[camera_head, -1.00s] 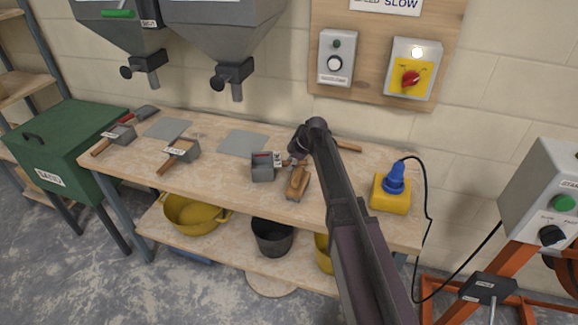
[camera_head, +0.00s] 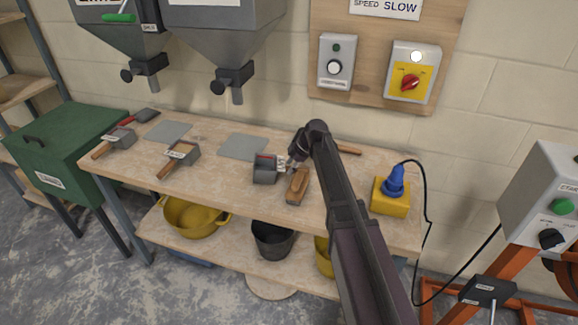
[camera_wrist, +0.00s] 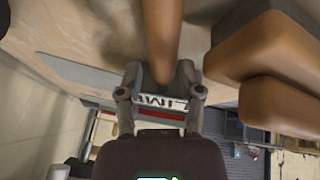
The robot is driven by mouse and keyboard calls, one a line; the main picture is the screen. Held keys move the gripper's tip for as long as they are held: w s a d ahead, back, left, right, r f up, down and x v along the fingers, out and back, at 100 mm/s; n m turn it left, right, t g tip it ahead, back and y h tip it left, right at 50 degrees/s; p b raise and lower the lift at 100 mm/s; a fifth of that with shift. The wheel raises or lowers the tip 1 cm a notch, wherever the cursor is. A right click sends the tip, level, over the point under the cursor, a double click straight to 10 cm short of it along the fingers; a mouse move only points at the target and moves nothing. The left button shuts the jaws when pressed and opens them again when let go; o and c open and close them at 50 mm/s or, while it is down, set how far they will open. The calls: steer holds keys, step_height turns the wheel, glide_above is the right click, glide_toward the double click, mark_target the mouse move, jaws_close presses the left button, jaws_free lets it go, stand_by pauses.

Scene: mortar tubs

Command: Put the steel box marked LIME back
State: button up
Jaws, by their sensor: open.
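The steel box marked LIME (camera_head: 264,171) stands on the bench, right of the middle, with a red stripe inside its top. Its white label shows upside down between the fingers in the wrist view (camera_wrist: 163,103). My gripper (camera_head: 290,165) is at the box's right side, low over the bench. In the wrist view my gripper (camera_wrist: 160,88) has its two fingers apart, with a rounded wooden handle (camera_wrist: 165,40) reaching between them. I cannot tell whether the fingers touch it.
Two handled steel boxes (camera_head: 184,152) (camera_head: 122,137) stand to the left, with flat grey plates (camera_head: 243,146) (camera_head: 168,131) behind. A yellow block with a blue plug (camera_head: 391,197) stands right.

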steer(key=p+v, duration=1)
steer(key=v, duration=0.1)
steer(key=shift+r, duration=0.3)
steer(key=shift+s+d, duration=0.15)
stand_by(0.6)
steer(key=s+d+f+m+g+h, duration=0.1)
steer(key=s+d+m, duration=0.3)
steer(key=s+m, duration=0.5)
steer(key=s+d+f+m+g+h, duration=0.1)
steer(key=s+d+m+h, duration=0.3)
steer(key=s+m, duration=0.6)
steer(key=s, duration=0.6)
steer(key=shift+s+d, duration=0.2)
steer(key=shift+d, duration=0.05)
steer(key=shift+s, duration=0.1)
steer(key=shift+c, duration=0.2)
stand_by(0.4)
